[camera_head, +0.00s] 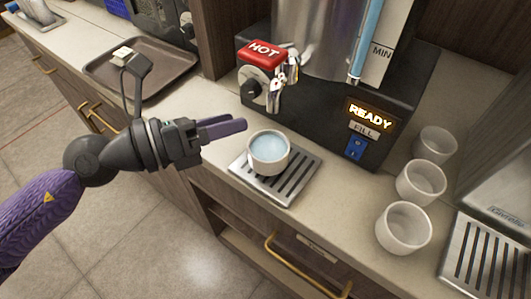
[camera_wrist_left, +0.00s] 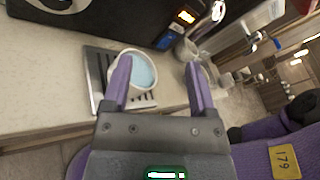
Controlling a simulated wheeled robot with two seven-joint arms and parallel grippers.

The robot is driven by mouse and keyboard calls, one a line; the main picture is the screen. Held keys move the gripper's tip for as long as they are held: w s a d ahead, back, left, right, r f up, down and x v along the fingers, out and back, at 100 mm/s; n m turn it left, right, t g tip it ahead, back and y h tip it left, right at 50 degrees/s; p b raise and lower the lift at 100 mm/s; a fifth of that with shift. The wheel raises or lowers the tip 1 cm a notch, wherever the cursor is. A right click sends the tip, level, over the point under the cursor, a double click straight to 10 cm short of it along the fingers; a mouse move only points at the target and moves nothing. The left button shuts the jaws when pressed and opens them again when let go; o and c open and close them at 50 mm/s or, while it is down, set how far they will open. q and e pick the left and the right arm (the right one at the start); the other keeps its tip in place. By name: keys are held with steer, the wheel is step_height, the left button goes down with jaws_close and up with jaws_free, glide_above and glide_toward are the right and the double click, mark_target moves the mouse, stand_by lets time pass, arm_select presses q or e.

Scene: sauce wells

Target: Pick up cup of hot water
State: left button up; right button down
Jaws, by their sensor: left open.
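A white cup (camera_head: 268,165) of pale blue water stands upright on a slotted metal drip tray (camera_head: 305,181) in front of the hot water dispenser (camera_head: 310,110). My left gripper (camera_head: 240,125) is open and empty, just left of the cup, with its purple fingers pointing at it. In the left wrist view the cup (camera_wrist_left: 146,71) lies ahead of the left gripper (camera_wrist_left: 158,65), nearer the left finger, which covers part of its rim. Whether a finger touches the cup cannot be told. My right gripper is not in view.
Several empty white cups (camera_head: 404,229) stand on the counter at the right, beside another metal grate (camera_head: 485,262). The dispenser's red HOT tap (camera_head: 264,53) is above and behind the cup. A brown tray (camera_head: 165,65) lies at the back left. The counter's front edge is close to the drip tray.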

mark_target(260, 143)
arm_select(q)
steer(key=w+d+f+m+y, duration=0.1)
steer(key=f, duration=0.1)
steer(key=w+d+f+m+g+y+b, duration=0.1)
steer(key=d+f, duration=0.1)
steer(key=f, duration=0.1)
steer(key=w+d+f+m+y, duration=0.1)
steer(key=w+d+f, duration=0.1)
steer(key=shift+f+m+g+y+b, duration=0.35)
steer(key=shift+m+g+y+b, duration=0.05)
steer(key=shift+s, duration=0.1)
jaws_close()
stand_by(0.4)
